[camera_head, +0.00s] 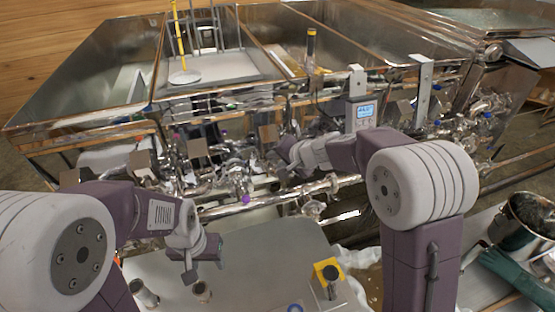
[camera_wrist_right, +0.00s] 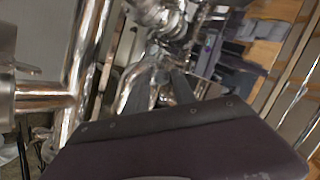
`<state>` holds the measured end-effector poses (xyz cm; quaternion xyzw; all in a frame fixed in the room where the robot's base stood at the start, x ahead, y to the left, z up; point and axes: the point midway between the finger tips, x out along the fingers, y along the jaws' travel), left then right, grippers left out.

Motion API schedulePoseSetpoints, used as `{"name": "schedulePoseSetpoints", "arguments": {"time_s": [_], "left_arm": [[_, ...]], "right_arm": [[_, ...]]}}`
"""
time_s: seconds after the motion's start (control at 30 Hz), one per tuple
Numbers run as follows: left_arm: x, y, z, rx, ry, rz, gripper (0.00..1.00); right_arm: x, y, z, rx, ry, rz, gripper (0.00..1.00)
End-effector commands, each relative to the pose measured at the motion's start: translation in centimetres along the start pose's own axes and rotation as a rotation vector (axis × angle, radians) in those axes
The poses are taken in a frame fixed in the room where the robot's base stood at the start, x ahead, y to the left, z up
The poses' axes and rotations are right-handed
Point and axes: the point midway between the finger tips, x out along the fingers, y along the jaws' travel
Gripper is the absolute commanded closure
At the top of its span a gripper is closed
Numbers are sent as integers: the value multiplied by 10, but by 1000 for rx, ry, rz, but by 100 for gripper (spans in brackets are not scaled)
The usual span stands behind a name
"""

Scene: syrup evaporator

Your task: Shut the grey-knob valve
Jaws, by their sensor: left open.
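The evaporator's pipework, with several valves, runs along the front of the steel pans. I cannot pick out a grey knob for certain among the shiny fittings. A purple knob (camera_head: 246,199) sits low on the front pipework. My right gripper (camera_head: 278,158) reaches in among the pipes at the middle, and its tips are hard to make out there. In the right wrist view its two dark fingers (camera_wrist_right: 162,88) stand a little apart in front of steel pipes; whether anything is between them is unclear. My left gripper (camera_head: 197,266) is open and empty, above the steel table.
The steel table (camera_head: 245,262) holds small metal cups (camera_head: 144,294) and a yellow piece with a black knob (camera_head: 331,272). A display box (camera_head: 361,112) stands on the pan front. A dark pot (camera_head: 530,215) and a green glove (camera_head: 518,275) are at the right.

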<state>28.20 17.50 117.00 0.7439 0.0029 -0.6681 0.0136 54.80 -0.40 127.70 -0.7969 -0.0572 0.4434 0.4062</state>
Motion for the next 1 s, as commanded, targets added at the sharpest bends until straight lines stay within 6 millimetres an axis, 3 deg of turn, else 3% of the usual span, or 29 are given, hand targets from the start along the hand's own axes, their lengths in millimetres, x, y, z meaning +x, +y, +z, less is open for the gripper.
{"name": "schedulePoseSetpoints", "arguments": {"time_s": [0.03, 0.13, 1.0], "left_arm": [[0, 0, 0, 0, 0, 0, 48], [0, 0, 0, 0, 0, 0, 48], [0, 0, 0, 0, 0, 0, 48]], "right_arm": [[0, 0, 0, 0, 0, 0, 74], [0, 0, 0, 0, 0, 0, 100], [-2, -2, -2, -3, 4, -3, 100]]}}
